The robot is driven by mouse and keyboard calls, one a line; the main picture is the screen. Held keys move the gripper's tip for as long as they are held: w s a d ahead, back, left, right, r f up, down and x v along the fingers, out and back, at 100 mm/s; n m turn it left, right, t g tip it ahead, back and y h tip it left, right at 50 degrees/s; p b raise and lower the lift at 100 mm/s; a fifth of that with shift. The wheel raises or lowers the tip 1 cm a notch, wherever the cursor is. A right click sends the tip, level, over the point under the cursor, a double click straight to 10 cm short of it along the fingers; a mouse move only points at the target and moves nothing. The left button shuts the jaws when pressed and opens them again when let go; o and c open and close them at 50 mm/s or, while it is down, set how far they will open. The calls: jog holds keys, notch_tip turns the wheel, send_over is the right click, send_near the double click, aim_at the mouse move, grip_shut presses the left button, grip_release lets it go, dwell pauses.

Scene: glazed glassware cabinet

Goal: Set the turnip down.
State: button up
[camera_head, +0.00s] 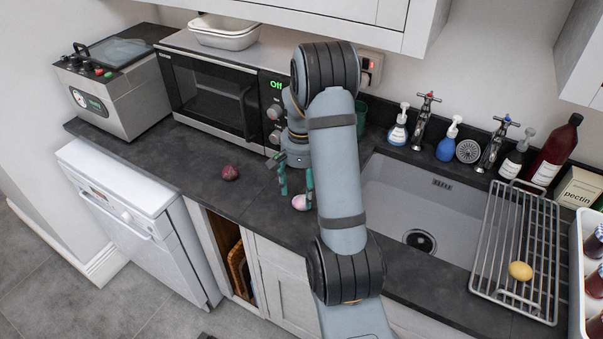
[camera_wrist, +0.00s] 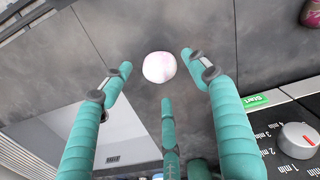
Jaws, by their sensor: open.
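The turnip (camera_head: 299,203), round and whitish pink, appears to rest on the dark worktop (camera_head: 192,165) just left of the sink. In the wrist view the turnip (camera_wrist: 159,67) is whole in sight between the spread fingertips, with a gap to each of them. My gripper (camera_head: 296,184) has teal fingers and is open above and beside the turnip. The wrist view also shows my gripper (camera_wrist: 158,72) open, with nothing held. My arm hides part of the worktop to the right of the turnip in the head view.
A dark red beet-like vegetable (camera_head: 230,173) lies to the left on the worktop. A microwave (camera_head: 212,92) stands behind. The sink (camera_head: 391,197) is at right, with a wire rack (camera_head: 500,240) bearing a yellow potato-like item (camera_head: 520,271). The worktop between vegetable and turnip is clear.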

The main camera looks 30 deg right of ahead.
aim_at(302, 198)
jog(key=shift+o, duration=0.6)
notch_tip(302, 198, up, 8)
jog(key=shift+r, duration=0.1)
